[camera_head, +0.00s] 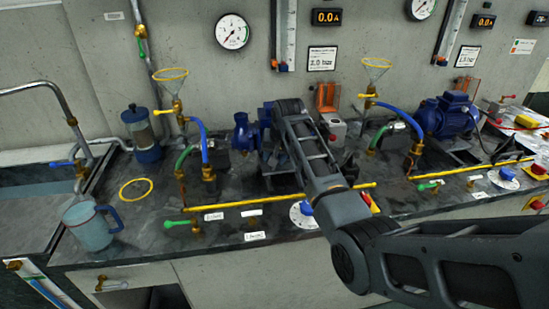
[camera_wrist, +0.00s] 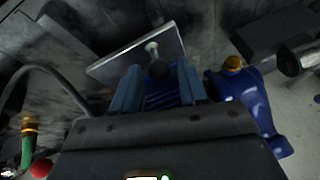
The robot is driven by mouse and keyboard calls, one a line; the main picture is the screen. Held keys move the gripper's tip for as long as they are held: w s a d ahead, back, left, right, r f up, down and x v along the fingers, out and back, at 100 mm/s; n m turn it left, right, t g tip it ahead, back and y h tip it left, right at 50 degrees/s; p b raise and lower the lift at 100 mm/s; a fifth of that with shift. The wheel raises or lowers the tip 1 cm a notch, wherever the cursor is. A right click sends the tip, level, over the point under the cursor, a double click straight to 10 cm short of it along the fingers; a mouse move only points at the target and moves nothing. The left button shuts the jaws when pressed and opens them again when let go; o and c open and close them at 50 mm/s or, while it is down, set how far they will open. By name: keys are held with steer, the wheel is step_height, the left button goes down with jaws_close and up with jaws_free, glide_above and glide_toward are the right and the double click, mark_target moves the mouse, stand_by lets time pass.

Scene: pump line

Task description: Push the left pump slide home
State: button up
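The left pump (camera_head: 243,133) is blue and stands at the middle of the bench, partly hidden behind my arm. In the wrist view, a blue pump casting (camera_wrist: 247,95) lies right of my gripper. A flat grey metal plate (camera_wrist: 115,66) with a short light stem and a dark round knob (camera_wrist: 159,69) lies ahead of the fingers; it looks like the slide. My gripper (camera_wrist: 158,80) has its two fingers apart, with the knob at their tips and blue ribbing between them. I cannot tell whether they touch the knob. In the head view, my arm hides the fingertips.
A blue hose (camera_head: 203,136), a yellow funnel (camera_head: 171,75) and a yellow pipe (camera_head: 255,200) crowd the left pump. A second blue pump (camera_head: 449,114) stands at right. A jug (camera_head: 89,229) stands at left.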

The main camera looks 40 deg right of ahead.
steer(key=shift+o, duration=0.7)
steer(key=shift+r, duration=0.15)
steer(key=v, duration=0.7)
steer(key=shift+r, duration=0.25)
steer(key=shift+s, duration=0.15)
stand_by(0.3)
